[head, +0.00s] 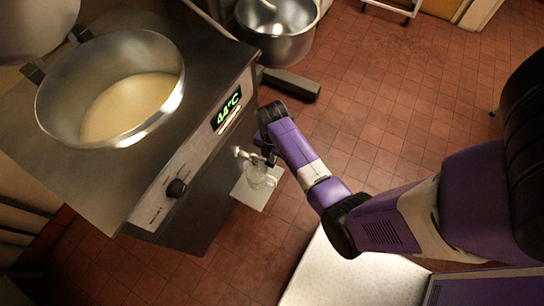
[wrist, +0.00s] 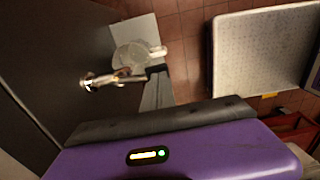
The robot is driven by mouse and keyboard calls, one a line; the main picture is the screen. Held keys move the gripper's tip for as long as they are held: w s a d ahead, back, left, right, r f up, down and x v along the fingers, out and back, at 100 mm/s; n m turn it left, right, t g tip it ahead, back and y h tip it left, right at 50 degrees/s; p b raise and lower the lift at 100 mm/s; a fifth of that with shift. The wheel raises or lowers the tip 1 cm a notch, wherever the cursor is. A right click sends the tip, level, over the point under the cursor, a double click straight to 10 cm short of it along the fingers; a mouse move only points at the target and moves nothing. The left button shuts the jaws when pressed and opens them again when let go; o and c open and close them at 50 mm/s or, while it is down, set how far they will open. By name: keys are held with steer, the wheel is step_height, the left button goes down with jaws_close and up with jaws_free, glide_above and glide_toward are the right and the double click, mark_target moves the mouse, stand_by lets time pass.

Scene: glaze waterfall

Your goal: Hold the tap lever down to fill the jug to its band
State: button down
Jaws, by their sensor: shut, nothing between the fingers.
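The tap (head: 240,153) sticks out from the front of the steel machine, and it also shows in the wrist view (wrist: 98,80). A clear jug (head: 260,180) stands under it on a pale shelf (head: 249,196). In the wrist view the jug (wrist: 130,54) is seen from above with its handle to the right. My gripper (head: 266,150) is shut and empty, close beside the tap and above the jug. In the wrist view its fingers (wrist: 155,80) end near the tap's lever; I cannot tell if they touch it. The jug's band and its fill level cannot be made out.
An open steel pot (head: 160,55) of cream-coloured glaze sits in the machine top. The front panel has a black knob (head: 176,188) and a display (head: 227,107) reading 44°C. A steel bowl (head: 280,45) stands behind. A pale speckled top (head: 350,275) lies at the bottom. Tiled floor is clear at right.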

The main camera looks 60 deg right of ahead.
steer(key=shift+s+d+f+t+b, duration=0.1)
steer(key=shift+s+f+t+b, duration=0.35)
steer(key=shift+s+f+t, duration=0.4)
steer(key=shift+s+f+t+b, duration=0.2)
steer(key=shift+f+t+b, duration=0.5)
steer(key=shift+b, duration=0.1)
steer(key=shift+s+f+t+b, duration=0.15)
steer(key=shift+f+t+b, duration=0.55)
steer(key=shift+b, duration=0.1)
steer(key=shift+a+f, duration=0.2)
stand_by(5.3)
